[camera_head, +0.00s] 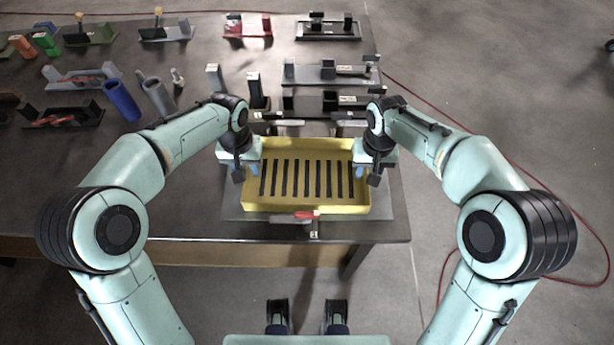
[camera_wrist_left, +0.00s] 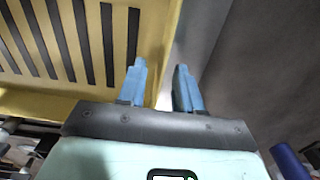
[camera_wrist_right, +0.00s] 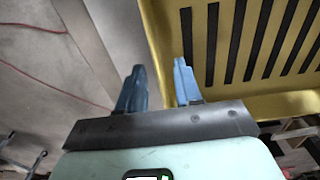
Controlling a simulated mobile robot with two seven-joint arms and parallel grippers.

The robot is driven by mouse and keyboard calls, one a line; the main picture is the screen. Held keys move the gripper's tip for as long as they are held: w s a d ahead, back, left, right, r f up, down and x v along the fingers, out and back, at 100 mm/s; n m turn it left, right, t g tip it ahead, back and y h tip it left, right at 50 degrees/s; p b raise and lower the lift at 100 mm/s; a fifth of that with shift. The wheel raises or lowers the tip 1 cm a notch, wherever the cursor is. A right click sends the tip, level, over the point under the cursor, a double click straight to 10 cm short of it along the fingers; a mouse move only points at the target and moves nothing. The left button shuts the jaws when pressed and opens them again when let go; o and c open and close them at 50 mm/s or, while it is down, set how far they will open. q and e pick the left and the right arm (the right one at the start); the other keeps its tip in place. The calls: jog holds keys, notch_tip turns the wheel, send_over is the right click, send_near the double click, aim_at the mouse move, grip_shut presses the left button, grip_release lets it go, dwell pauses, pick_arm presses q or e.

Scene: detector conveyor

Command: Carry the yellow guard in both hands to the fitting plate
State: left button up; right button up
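The yellow guard (camera_head: 306,202), a shallow tray-like piece with a row of dark slots, lies level over a grey plate (camera_head: 384,206) at the table's front edge. I cannot tell whether this is the fitting plate, or whether the guard touches it. My left gripper (camera_head: 246,172) is at the guard's left wall. In the left wrist view its blue fingers (camera_wrist_left: 160,85) stand apart on either side of the wall. My right gripper (camera_head: 368,172) is at the right wall. In the right wrist view its fingers (camera_wrist_right: 157,85) also stand apart, astride the wall. Contact is unclear.
A red-handled clamp (camera_head: 295,217) sits at the guard's front side. Black fixtures (camera_head: 320,103) stand close behind the guard. A blue cylinder (camera_head: 122,100) and a grey cylinder (camera_head: 158,97) stand to the left. The front left of the table is clear.

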jog(key=shift+r, duration=0.15)
pick_arm(q)
notch_tip(320, 180, up, 12)
pick_arm(e)
notch_tip(320, 180, up, 12)
dwell(0.6)
pick_arm(q)
jog(key=shift+s, duration=0.1)
pick_arm(e)
jog(key=shift+s, duration=0.1)
dwell(0.3)
